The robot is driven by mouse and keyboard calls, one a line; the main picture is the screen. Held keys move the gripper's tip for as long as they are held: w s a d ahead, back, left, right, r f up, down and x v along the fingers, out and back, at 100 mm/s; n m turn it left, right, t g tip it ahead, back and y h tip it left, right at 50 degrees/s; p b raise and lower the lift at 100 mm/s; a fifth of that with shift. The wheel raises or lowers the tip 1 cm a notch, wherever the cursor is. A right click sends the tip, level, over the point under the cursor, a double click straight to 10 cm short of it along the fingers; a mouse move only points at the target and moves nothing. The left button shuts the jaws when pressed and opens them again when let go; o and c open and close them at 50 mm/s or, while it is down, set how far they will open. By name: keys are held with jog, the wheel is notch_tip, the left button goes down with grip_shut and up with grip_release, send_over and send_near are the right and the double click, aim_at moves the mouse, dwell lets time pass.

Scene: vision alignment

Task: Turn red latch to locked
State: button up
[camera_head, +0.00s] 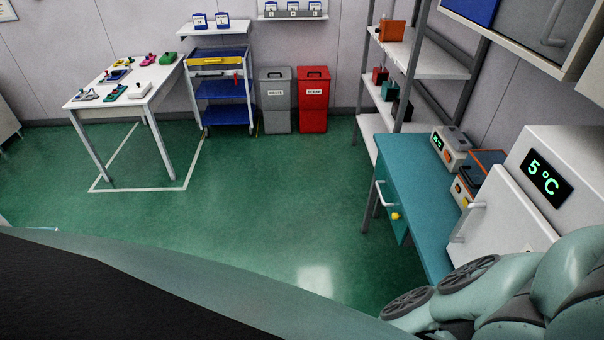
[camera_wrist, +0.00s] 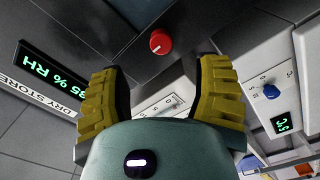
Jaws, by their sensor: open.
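A round red knob (camera_wrist: 160,41), the only red latch-like part I see, sits on a dark grey panel at the upper middle of the wrist view. Its turned position cannot be told. My gripper (camera_wrist: 163,72) has two yellow ribbed fingers spread apart with nothing between them. The red knob lies beyond the fingertips, in line with the gap, and appears apart from them. The gripper does not show in the head view; my pale green arm fills its lower right corner.
In the wrist view, a blue knob (camera_wrist: 270,91) is on a white panel at right, and a "DRY STORE" humidity display (camera_wrist: 51,67) is at left. The head view shows a teal bench (camera_head: 420,190), a white 5 °C cabinet (camera_head: 510,215) and open green floor (camera_head: 270,210).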

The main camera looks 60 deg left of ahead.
jog(key=shift+v, duration=1.45)
